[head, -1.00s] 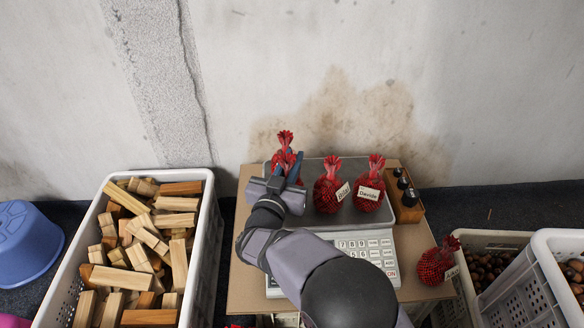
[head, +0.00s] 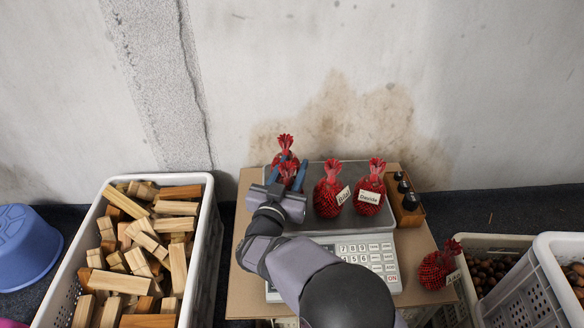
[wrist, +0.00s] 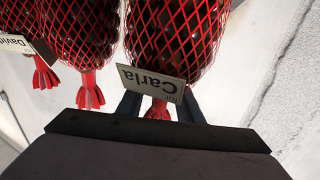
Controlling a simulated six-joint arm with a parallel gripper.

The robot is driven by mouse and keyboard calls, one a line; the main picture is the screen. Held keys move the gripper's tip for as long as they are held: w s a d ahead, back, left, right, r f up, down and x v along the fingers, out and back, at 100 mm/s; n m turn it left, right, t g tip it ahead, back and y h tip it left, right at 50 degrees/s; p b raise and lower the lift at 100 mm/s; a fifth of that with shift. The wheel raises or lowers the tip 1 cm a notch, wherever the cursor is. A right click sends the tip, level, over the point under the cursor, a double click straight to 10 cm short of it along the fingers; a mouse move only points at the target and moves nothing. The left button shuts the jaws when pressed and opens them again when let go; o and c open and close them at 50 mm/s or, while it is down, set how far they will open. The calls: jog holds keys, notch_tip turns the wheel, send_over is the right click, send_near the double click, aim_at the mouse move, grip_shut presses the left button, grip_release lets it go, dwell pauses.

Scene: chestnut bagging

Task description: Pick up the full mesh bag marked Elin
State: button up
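Several red mesh bags full of dark chestnuts stand on the scale and board. My gripper (head: 287,176) is open at the back left of the scale, its fingers apart on either side of a red bag neck (head: 289,168). In the wrist view the bag between the fingers (wrist: 150,112) bears an upside-down tag reading Carla (wrist: 152,84). I see bags tagged Bilal (head: 328,195) and Davide (head: 371,185). I read no Elin tag.
A further bag (head: 436,270) lies on the board's right edge, its tag hard to read. A dark-knobbed wooden block (head: 406,204) stands right of the scale. A white crate of wood blocks (head: 213,215) is left; chestnut crates (head: 500,240) are right. The stained wall rises behind.

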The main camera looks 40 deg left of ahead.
jog(key=p+v, duration=0.3)
jog(key=v, duration=0.9)
jog(key=o, duration=0.9)
jog(key=shift+r, duration=0.1)
